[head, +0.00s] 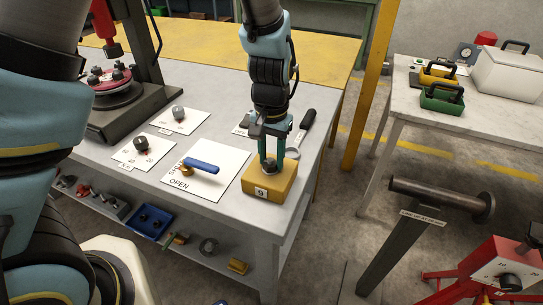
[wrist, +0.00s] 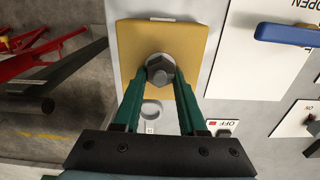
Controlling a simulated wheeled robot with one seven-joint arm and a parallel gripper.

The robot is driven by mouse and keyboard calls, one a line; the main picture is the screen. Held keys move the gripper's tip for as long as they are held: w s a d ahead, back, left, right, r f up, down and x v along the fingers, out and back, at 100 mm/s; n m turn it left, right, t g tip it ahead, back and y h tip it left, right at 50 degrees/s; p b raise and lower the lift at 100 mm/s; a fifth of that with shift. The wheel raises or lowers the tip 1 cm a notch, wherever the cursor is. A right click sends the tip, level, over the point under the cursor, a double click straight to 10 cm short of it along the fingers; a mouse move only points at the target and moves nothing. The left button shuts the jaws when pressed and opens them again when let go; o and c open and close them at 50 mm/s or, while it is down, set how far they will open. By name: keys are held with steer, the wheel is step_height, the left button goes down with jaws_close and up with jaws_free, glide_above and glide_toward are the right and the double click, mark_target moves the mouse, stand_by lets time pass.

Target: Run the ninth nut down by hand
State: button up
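The yellow block marked 9 (head: 270,187) sits at the front right corner of the grey workbench. It also shows in the wrist view (wrist: 132,45). A grey hex nut (wrist: 160,72) sits on a round stud or washer on the block's top. My gripper (head: 268,160) points down over the block. Its two green fingers (wrist: 160,80) lie on either side of the nut, their tips seemingly against its sides. The nut's lower part and the exact finger contact are partly hidden.
A white OPEN/SHUT card (head: 205,202) with a blue lever (head: 203,166) lies left of the block. A dark-handled tool (head: 306,121) lies behind it. Two knob cards lie further left. A post with a horizontal bar (head: 430,195) and a red stand (head: 490,270) are at the right.

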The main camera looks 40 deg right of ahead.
jaws_close()
steer(key=shift+m+b, duration=0.4)
steer(key=shift+m, duration=0.7)
steer(key=m, duration=0.2)
steer(key=shift+s+m, duration=0.1)
steer(key=shift+m, duration=0.2)
steer(key=o, duration=0.5)
jaws_free()
steer(key=shift+r, duration=0.1)
